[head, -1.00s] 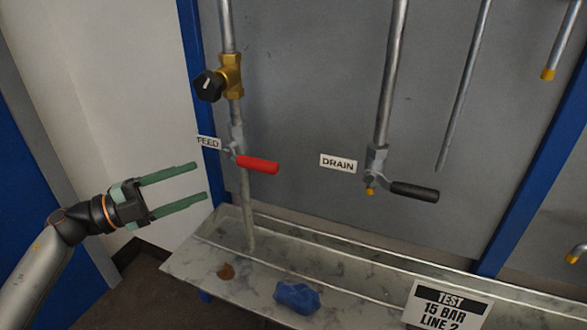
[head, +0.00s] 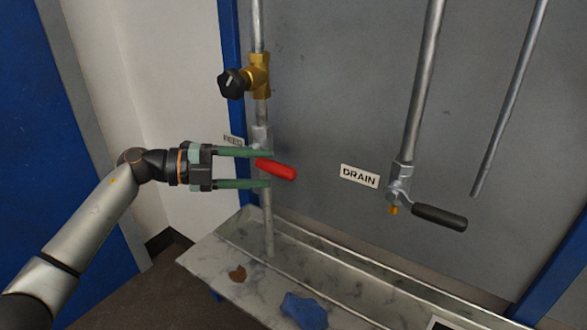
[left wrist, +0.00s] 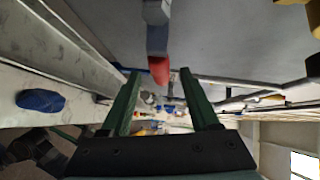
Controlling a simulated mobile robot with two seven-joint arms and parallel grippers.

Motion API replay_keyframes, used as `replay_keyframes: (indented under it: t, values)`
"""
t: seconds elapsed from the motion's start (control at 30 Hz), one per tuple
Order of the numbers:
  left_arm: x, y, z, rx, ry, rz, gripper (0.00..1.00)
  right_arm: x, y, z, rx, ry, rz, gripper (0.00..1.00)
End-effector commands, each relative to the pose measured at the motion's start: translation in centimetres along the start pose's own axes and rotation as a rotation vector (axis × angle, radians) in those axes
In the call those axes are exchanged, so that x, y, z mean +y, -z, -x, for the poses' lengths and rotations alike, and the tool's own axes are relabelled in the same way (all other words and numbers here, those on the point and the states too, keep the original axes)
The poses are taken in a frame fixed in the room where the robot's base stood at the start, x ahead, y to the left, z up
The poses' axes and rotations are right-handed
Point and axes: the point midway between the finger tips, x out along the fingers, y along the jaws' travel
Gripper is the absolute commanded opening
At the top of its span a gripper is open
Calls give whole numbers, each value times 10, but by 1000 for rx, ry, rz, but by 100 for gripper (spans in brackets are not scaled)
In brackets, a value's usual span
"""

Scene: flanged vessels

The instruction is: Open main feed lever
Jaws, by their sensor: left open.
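The main feed lever has a red handle (head: 279,169) on the left pipe, below the brass valve. In the head view the handle points right and slightly down. My left gripper (head: 270,168) is open, coming in from the left, with one finger above and one below the near part of the handle. In the left wrist view the red handle end (left wrist: 159,70) appears between the two green fingertips (left wrist: 161,74), and I see no grip on it. The feed label (head: 233,141) is small and partly covered. My right gripper is not in view.
A black-knobbed brass valve (head: 259,75) sits above on the same pipe. A drain lever with a black handle (head: 440,217) and a DRAIN label (head: 360,176) are to the right. A marble-like tray (head: 215,262) below holds a blue cloth (head: 304,309).

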Motion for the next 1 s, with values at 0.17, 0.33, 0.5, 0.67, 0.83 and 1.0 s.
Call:
replay_keyframes:
  t: [0.17,0.33,0.5,0.67,0.83,1.0]
  values:
    - [-1,0,-37,2,2,0,62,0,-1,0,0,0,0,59]
    - [-1,0,-60,0,2,-1,62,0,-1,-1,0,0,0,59]
    - [0,0,-69,-1,1,0,62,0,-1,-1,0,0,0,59]
    - [0,0,-70,-1,0,-1,62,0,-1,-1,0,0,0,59]
    - [0,0,-70,-1,1,-1,55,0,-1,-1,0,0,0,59]
    - [0,0,-70,-1,1,-1,36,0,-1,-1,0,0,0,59]
